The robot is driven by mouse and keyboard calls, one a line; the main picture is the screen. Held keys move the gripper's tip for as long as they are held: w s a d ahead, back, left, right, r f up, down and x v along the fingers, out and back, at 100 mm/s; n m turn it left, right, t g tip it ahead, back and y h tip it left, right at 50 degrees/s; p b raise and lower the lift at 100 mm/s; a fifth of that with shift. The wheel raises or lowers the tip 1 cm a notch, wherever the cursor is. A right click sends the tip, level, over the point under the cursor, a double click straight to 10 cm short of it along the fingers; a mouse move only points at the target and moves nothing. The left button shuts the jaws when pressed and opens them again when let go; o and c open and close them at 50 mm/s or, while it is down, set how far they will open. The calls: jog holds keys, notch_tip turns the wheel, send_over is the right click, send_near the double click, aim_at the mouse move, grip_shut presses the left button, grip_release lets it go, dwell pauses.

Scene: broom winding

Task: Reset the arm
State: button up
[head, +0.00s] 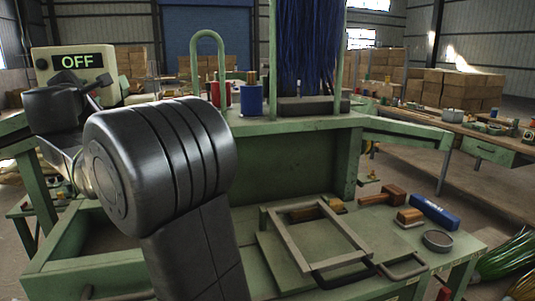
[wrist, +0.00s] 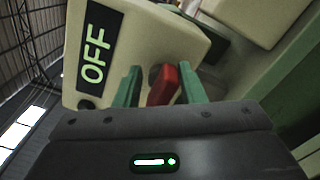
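A cream control box (head: 80,68) stands at the far left, its black display reading OFF in green. In the wrist view the box (wrist: 190,40) fills the upper middle, tilted, with the same OFF display (wrist: 95,58). A red switch lever (wrist: 163,85) sticks out of its face. My gripper (wrist: 158,88) is in front of the box, its two green fingers apart on either side of the lever. A gap shows between the left finger and the lever; contact on the right is unclear. In the head view my arm hides the lever.
A green machine frame (head: 290,125) holds hanging blue bristles (head: 310,45) and a blue spool (head: 251,98). On the front right bench lie a square frame (head: 315,240), wooden blocks (head: 382,196), a blue box (head: 434,212) and a round dish (head: 437,240). Cardboard boxes (head: 450,88) stand behind.

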jog(key=shift+r+n+p, duration=0.15)
jog(key=shift+n+p, duration=0.65)
